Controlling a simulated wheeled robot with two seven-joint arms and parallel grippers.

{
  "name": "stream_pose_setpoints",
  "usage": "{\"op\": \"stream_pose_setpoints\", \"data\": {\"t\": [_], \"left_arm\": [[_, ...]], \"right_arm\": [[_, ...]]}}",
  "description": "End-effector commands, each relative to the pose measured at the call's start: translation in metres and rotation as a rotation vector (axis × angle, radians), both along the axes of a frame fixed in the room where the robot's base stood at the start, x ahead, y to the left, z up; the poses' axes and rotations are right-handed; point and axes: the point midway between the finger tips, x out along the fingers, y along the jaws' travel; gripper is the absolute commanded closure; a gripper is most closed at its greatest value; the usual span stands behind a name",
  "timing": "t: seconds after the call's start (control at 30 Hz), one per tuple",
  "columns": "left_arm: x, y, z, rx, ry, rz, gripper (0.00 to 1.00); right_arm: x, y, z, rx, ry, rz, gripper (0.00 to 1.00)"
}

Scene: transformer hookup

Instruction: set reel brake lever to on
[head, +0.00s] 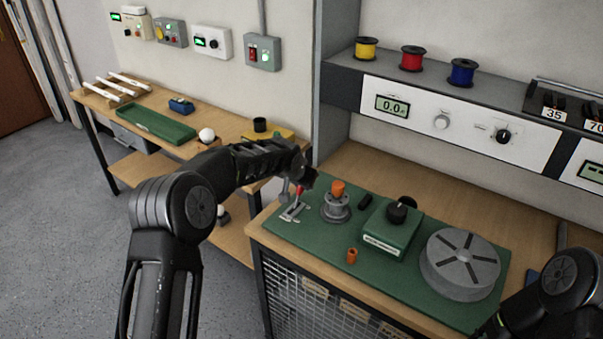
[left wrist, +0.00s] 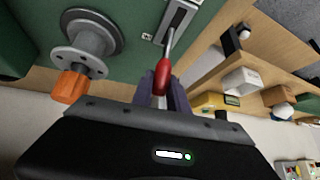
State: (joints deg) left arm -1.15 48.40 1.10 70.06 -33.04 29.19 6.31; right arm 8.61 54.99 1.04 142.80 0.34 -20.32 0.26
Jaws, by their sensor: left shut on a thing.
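The reel brake lever is a metal rod with a red knob (head: 300,190), standing from a slotted metal plate (head: 293,211) at the left end of the green mat (head: 385,277). In the left wrist view the red knob (left wrist: 163,78) sits between the fingers of my left gripper (left wrist: 162,92), which is shut on it. In the head view my left gripper (head: 304,180) is at the knob, and its fingers are mostly hidden. Lettering beside the slot is too small to read. My right arm shows at the lower right, but its gripper is out of view.
A grey spindle with an orange top (head: 337,203) stands close to the right of the lever. Beyond are a green box with a black knob (head: 389,229), an orange cylinder (head: 352,256) and a grey reel (head: 460,262). The wall panel's edge is close behind my left gripper.

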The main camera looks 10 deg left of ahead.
Motion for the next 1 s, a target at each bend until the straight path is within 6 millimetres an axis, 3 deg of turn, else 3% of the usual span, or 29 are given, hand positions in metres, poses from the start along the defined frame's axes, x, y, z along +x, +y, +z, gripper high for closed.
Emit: {"op": "stream_pose_setpoints", "data": {"t": [0.47, 0.5, 0.7, 0.77, 1.0], "left_arm": [[0.0003, -0.0002, -0.0015, 0.010, 0.021, 0.000, 1.00], [0.0003, -0.0002, -0.0015, 0.010, 0.021, 0.000, 0.80], [0.0003, -0.0002, -0.0014, 0.008, 0.021, 0.000, 0.63], [0.0003, -0.0002, -0.0014, 0.008, 0.021, 0.000, 0.59], [0.0002, -0.0002, -0.0009, 0.009, 0.020, 0.000, 0.59]], "right_arm": [[-0.0008, -0.0003, 0.0033, -0.002, 0.003, 0.000, 0.64], [-0.0008, -0.0003, 0.0033, -0.002, 0.003, 0.000, 0.64], [-0.0008, -0.0002, 0.0034, -0.001, 0.002, 0.000, 0.64], [-0.0008, -0.0002, 0.0034, -0.001, 0.002, 0.000, 0.64], [-0.0008, -0.0002, 0.0033, -0.001, 0.002, 0.000, 0.64]]}}
